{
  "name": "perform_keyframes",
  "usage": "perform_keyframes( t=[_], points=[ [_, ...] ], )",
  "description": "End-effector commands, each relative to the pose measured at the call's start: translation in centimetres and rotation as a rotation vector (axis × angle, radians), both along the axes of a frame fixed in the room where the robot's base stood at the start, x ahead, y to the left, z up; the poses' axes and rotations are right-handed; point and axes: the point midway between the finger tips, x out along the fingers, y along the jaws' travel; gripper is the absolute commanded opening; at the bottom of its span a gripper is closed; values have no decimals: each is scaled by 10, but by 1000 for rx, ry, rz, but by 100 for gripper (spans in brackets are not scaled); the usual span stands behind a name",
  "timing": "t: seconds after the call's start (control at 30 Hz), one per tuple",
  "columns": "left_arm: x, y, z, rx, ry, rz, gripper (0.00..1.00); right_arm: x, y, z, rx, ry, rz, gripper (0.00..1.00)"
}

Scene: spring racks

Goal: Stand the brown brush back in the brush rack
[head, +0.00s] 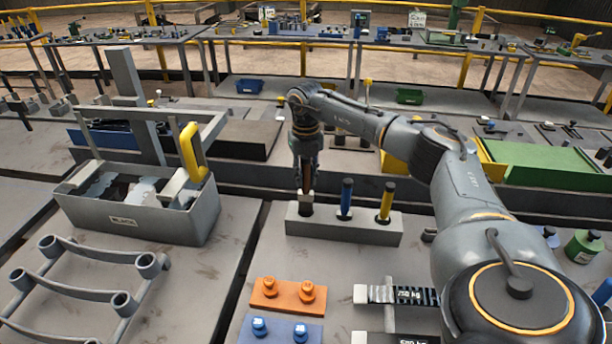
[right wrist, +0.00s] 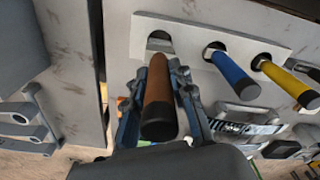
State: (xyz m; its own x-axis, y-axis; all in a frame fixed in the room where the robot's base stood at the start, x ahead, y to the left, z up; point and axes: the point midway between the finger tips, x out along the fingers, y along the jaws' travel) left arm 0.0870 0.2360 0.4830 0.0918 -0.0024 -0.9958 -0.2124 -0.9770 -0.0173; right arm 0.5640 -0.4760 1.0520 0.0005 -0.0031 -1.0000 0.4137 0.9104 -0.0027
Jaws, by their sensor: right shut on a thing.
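The brown brush (right wrist: 159,92) is between the fingers of my right gripper (right wrist: 158,80), which is shut on its handle. In the head view the right gripper (head: 306,170) points down over the left end of the grey brush rack (head: 343,231). The brush stands about upright, its light lower end at the rack's left hole. I cannot tell how far the end is inside the hole. A blue brush (head: 346,197) and a yellow brush (head: 387,201) stand in the other holes. The rack also shows in the right wrist view (right wrist: 190,37). My left gripper is not seen.
A grey tool tray (head: 140,220) stands to the left, with a curved grey rack (head: 80,250) before it. Orange (head: 288,295) and blue (head: 280,330) blocks with knobs lie in front. A green box (head: 545,165) is at the back right.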

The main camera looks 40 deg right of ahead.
Motion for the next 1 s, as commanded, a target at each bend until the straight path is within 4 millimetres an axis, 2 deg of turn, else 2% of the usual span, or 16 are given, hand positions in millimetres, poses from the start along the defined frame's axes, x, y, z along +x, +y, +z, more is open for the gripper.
perform_keyframes(
  t=[1.0],
  points=[
    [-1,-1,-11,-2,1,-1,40,0,0,-21,0,0,0,0]
  ],
)
